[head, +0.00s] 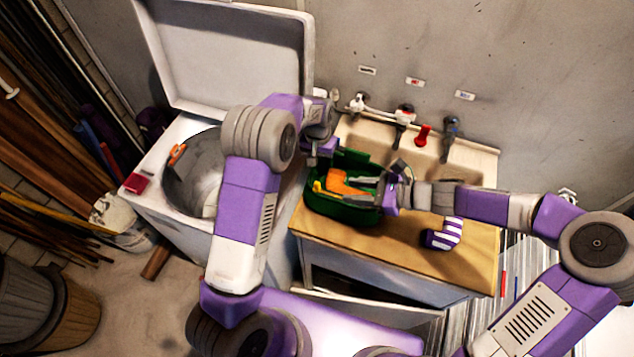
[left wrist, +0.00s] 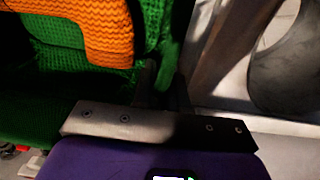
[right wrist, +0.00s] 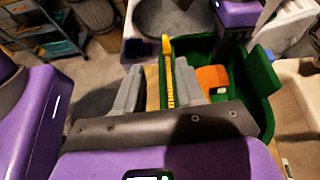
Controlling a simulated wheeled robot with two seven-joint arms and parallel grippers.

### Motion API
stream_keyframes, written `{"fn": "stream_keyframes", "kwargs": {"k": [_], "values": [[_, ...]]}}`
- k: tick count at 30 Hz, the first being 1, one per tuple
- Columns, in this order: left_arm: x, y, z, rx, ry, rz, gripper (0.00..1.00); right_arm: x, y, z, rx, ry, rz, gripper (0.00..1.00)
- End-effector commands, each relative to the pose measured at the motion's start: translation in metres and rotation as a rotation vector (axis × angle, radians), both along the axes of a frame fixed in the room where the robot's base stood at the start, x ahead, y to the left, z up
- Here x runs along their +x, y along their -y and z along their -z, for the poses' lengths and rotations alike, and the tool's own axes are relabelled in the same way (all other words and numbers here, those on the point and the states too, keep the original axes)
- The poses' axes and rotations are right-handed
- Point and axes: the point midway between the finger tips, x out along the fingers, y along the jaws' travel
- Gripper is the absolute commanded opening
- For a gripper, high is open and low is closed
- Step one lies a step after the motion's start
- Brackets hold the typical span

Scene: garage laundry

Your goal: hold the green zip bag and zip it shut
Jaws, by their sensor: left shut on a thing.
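The green zip bag (head: 349,213) stands open on the wooden counter, with a folded orange knitted thing (head: 345,184) inside. My left gripper (head: 316,158) is at the bag's back left corner; in the left wrist view its dark fingers (left wrist: 165,88) are shut on the green bag wall (left wrist: 150,50). My right gripper (head: 380,190) is over the bag's right side. In the right wrist view its grey fingers (right wrist: 160,88) stand apart, with the yellow zip strip (right wrist: 170,80) showing between them. A yellow tab (right wrist: 166,44) rises at the strip's far end.
A purple and white striped roll (head: 443,234) lies on the counter (head: 400,265) right of the bag. A sink (head: 425,150) with several taps is behind. An open-lidded washer (head: 170,215) stands at left. The counter's front right is clear.

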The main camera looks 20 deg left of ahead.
Motion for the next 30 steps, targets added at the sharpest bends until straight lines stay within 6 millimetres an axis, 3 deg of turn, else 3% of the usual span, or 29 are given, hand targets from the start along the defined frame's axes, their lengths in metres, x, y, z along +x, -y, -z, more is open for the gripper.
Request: {"fn": "stream_keyframes", "kwargs": {"k": [7, 21, 30], "values": [[0.000, 0.000, 0.000, 0.000, 0.001, 0.000, 0.00, 0.009, -0.012, 0.001, 0.024, -0.047, 0.038, 0.38], [0.000, 0.000, -0.001, 0.000, 0.001, 0.000, 0.00, 0.011, -0.092, 0.035, 0.021, -0.044, 0.037, 0.38], [0.000, 0.000, -0.001, 0.000, 0.001, 0.000, 0.00, 0.011, -0.107, 0.041, 0.019, -0.041, 0.038, 0.38]]}}
